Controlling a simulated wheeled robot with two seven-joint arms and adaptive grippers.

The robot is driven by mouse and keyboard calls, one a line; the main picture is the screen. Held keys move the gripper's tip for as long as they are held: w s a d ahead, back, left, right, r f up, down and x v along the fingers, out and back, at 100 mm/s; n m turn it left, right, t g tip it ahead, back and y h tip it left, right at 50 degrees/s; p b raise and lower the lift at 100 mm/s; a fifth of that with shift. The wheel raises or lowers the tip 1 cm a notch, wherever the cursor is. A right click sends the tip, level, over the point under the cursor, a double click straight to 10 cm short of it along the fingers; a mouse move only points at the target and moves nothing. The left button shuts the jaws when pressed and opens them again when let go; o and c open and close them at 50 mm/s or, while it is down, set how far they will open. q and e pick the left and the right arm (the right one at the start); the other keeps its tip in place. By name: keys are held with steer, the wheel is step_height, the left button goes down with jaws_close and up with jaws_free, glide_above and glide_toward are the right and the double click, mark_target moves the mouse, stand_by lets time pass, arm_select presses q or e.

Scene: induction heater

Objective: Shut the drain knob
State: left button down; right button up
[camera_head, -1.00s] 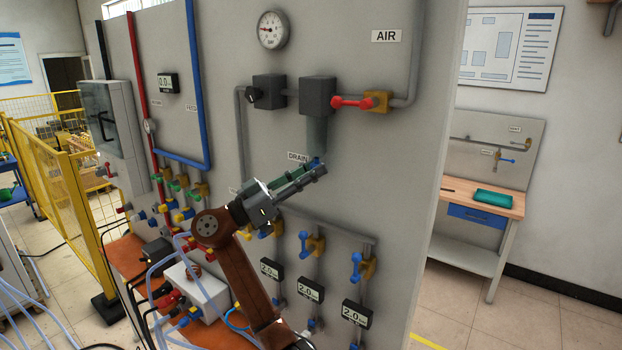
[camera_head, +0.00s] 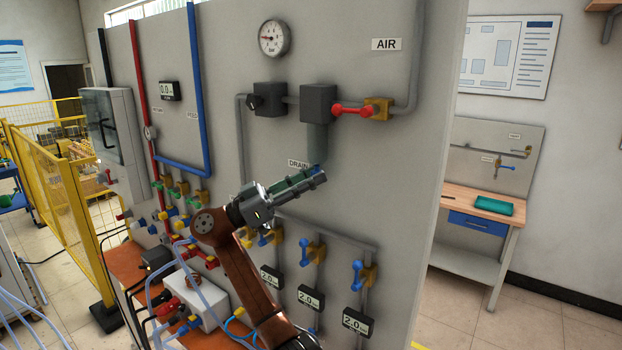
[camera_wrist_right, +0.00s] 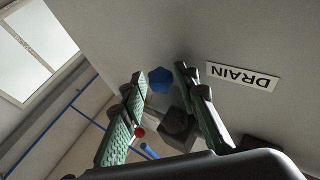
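The blue drain knob (camera_head: 317,167) sits at the bottom of the grey cylinder under the dark block, beside the DRAIN label (camera_head: 298,163). My right gripper (camera_head: 322,174) is in front of it and partly hides it in the head view. In the right wrist view, the blue knob (camera_wrist_right: 160,80) shows between the two fingertips of my right gripper (camera_wrist_right: 160,75). The fingers are open, with a gap on each side of the knob. I cannot tell whether the tips reach around it in depth. My left gripper is not in view.
A red-handled valve (camera_head: 352,110) and a pressure gauge (camera_head: 273,37) are above on the grey panel (camera_head: 400,180). Blue-handled valves (camera_head: 312,252) and digital displays (camera_head: 311,297) are below. The panel face right of the gripper is clear.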

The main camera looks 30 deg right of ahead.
steer(key=shift+o, duration=1.2)
steer(key=v, duration=0.8)
steer(key=shift+a, duration=0.15)
